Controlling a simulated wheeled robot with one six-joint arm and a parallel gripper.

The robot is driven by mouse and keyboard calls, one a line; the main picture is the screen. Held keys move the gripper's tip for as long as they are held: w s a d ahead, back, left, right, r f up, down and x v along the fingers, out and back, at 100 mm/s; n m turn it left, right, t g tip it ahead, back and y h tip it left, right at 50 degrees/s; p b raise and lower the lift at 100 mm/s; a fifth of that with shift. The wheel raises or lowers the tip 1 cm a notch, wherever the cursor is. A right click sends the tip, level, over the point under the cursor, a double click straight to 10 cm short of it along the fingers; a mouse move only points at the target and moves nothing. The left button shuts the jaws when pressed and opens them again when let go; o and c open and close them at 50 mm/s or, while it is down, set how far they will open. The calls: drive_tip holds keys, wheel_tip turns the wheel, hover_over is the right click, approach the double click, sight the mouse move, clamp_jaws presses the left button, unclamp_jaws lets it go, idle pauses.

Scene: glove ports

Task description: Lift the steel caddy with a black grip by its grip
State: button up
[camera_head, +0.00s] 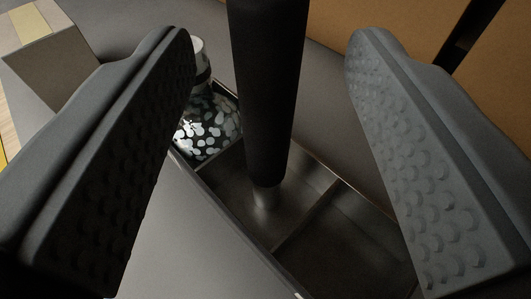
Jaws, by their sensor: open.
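The steel caddy (232,203) is a dark metal tray with divided compartments, seen from above on a grey surface. Its black grip (268,90) rises upright from the middle and runs out of the top of the view. My gripper (270,50) is open, with one textured finger on each side of the grip. Clear gaps show between the grip and both fingers, so neither appears to touch it. The fingers hide parts of the caddy's ends.
A patterned bottle-like container (208,128) stands in the caddy's far left compartment, partly behind my left finger. The compartments nearer the grip look empty. A box (62,65) lies at the upper left. A brown panel (400,28) and a dark bar (470,35) are at the upper right.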

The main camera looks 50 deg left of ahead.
sight(270, 58)
drive_tip(key=x, duration=0.3)
drive_tip(key=shift+a, duration=0.1)
clamp_jaws()
drive_tip(key=shift+w, duration=0.1)
